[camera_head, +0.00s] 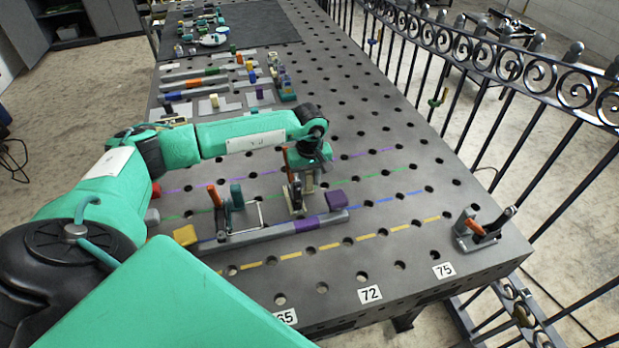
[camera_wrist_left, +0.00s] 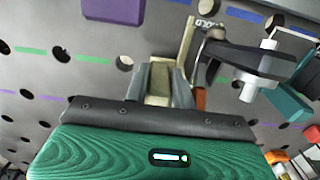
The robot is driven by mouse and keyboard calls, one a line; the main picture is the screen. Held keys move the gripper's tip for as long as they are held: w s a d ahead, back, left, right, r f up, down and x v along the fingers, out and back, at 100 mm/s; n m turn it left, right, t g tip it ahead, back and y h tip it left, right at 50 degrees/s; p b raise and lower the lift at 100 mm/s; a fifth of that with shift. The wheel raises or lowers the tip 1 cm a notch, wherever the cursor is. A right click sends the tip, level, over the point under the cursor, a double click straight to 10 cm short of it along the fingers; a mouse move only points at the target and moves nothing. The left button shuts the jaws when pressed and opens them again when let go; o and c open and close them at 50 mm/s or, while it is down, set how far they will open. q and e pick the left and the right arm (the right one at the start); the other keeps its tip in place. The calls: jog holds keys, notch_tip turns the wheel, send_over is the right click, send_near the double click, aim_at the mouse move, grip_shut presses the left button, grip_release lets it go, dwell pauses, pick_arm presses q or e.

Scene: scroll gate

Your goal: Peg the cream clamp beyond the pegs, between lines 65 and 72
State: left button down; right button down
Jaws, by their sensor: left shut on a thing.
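My left gripper (camera_head: 306,176) is over the perforated table, pointing down, shut on the cream clamp (camera_head: 297,202). The clamp has an orange-brown handle and hangs upright just behind the grey bar (camera_head: 262,236) with a purple band. In the left wrist view, a cream part (camera_wrist_left: 158,84) sits between the fingertips (camera_wrist_left: 160,92). I cannot tell whether the clamp touches the table. Plates 65 (camera_head: 286,317) and 72 (camera_head: 370,294) are at the front edge, with yellow dashes (camera_head: 290,254) behind them. My right gripper is out of view.
A teal clamp (camera_head: 237,195) with an orange handle stands left of the held one. A purple block (camera_head: 336,198) is close right, a yellow block (camera_head: 186,235) at the bar's left end. A grey clamp (camera_head: 470,236) is at the right corner. The front strip is clear.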

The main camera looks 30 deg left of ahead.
pick_arm(q)
jog(key=shift+f, duration=0.1)
jog(key=c, duration=1.1)
grip_release()
jog(key=shift+r+b, duration=0.25)
jog(key=shift+b, duration=0.05)
notch_tip(320, 180, up, 14)
jog(key=b, duration=0.3)
jog(key=shift+d+f, duration=0.1)
jog(key=shift+f, duration=0.15)
